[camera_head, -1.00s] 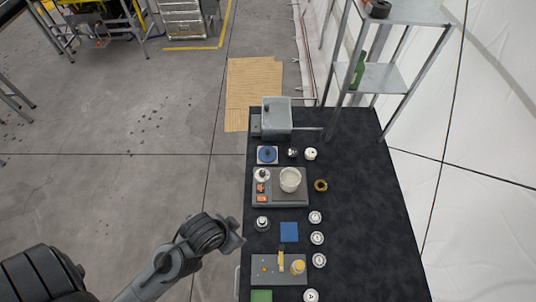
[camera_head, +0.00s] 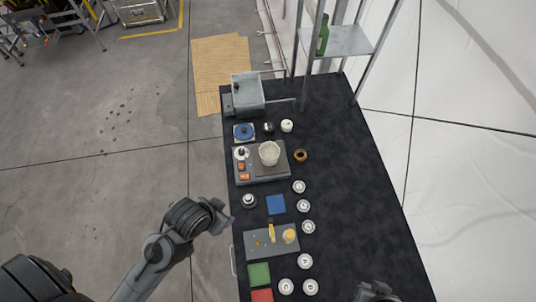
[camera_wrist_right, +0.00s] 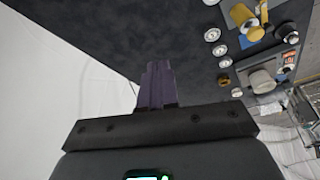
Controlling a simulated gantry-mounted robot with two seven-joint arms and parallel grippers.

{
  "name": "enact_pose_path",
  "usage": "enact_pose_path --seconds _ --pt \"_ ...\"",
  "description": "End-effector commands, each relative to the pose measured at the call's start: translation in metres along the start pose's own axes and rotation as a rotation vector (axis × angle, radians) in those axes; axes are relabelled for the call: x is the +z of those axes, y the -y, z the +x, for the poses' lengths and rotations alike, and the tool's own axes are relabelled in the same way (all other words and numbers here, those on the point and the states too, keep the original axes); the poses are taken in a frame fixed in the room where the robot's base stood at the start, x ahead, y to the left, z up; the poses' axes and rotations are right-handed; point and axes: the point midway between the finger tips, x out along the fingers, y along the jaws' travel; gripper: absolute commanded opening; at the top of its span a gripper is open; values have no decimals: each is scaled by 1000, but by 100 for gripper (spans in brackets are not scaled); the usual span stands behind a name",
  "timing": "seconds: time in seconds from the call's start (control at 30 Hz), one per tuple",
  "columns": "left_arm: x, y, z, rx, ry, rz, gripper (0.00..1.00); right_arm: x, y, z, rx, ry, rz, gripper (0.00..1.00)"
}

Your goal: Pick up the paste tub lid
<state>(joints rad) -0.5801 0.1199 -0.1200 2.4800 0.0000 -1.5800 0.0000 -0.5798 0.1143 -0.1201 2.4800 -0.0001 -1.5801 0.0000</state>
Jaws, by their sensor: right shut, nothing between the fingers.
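I cannot tell for sure which piece is the paste tub lid. Several small pale round pieces, such as this one (camera_head: 304,206), lie in a column on the dark table; they also show in the right wrist view (camera_wrist_right: 212,35).
A grey bin (camera_head: 248,91) stands at the table's far end, near a metal shelf (camera_head: 345,40). Blue (camera_head: 276,205), green (camera_head: 258,274) and red (camera_head: 262,295) squares lie along the left side. The right half of the table (camera_head: 360,190) is clear.

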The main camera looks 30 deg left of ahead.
Motion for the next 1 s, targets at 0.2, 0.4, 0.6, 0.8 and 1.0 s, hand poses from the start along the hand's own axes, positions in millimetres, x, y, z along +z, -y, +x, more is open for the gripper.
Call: enact_pose_path --seconds 0.2,0.4,0.6,0.8,1.0 --pt "0 0 0 0 0 0 56 0 0 0 1 0 -1 0" --pt "0 0 0 0 0 0 56 0 -1 0 4 1 -5 11" --pt "0 0 0 0 0 0 56 1 -2 0 8 2 -10 41" --pt "0 0 0 0 0 0 56 1 -2 0 7 2 -10 55" --pt "0 0 0 0 0 0 56 -1 -1 0 2 -2 0 55"
